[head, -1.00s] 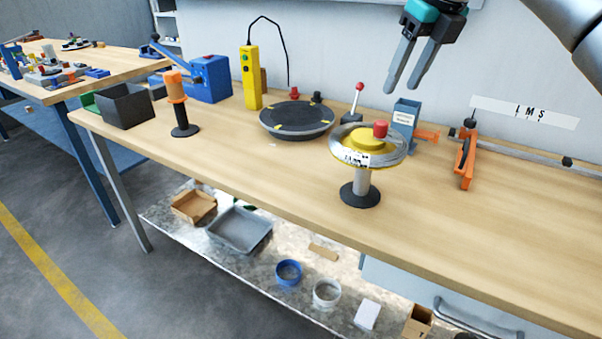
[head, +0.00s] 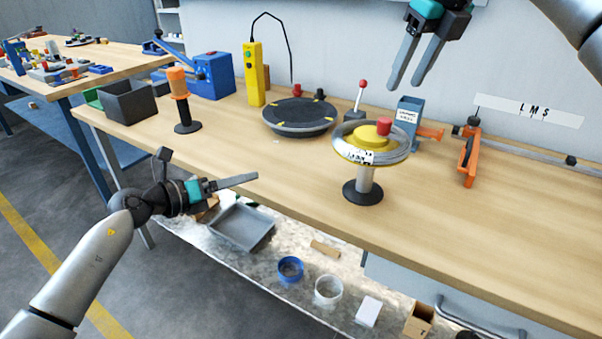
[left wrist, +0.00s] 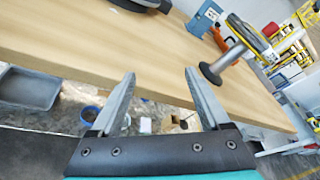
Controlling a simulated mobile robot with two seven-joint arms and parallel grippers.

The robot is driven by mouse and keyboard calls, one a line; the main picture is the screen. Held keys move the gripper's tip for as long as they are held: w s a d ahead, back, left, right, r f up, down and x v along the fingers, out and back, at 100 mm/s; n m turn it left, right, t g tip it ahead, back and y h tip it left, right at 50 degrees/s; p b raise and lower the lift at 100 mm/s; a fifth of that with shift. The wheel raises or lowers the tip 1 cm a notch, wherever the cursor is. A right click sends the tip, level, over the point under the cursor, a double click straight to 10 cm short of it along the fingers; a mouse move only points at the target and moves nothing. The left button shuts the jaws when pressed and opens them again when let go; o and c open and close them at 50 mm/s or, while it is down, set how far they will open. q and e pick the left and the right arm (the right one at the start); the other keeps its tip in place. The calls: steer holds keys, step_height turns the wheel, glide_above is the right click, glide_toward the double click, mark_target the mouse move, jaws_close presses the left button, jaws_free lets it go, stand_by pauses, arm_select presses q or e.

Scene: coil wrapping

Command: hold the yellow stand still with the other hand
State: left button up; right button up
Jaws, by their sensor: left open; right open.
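The yellow stand (head: 370,136) is upright on the workbench, with a black round base, a pale post, a yellow top with a red knob, and a silvery wrapped coil around the top. It also shows tilted at the upper right in the left wrist view (left wrist: 256,34). My left gripper (head: 257,180) is in front of the bench's front edge, left of the stand and apart from it. Its two fingers are spread and empty in the left wrist view (left wrist: 160,80). My right gripper (head: 404,84) hangs open and empty above the stand, pointing down.
A black turntable (head: 299,117), an orange spool holder (head: 181,98), a yellow control box (head: 254,75) and a red-knobbed lever (head: 360,95) stand on the bench. An orange clamp (head: 468,158) is at the right. The bench front between spool holder and stand is clear.

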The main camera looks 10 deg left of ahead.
mark_target(359, 176)
arm_select(q)
steer(key=s+d+r+m+g+h, duration=0.1)
steer(key=d+r+m+g, duration=0.15)
steer(key=d+m, duration=0.35)
steer(key=s+d+r+m+g, duration=0.15)
steer(key=d+r+m, duration=0.25)
steer(key=d, duration=0.5)
steer(key=shift+t+h, duration=0.3)
steer(key=shift+t, duration=0.1)
steer(key=x, duration=1.5)
steer(key=shift+f, duration=0.25)
jaws_close()
steer(key=shift+a, duration=0.1)
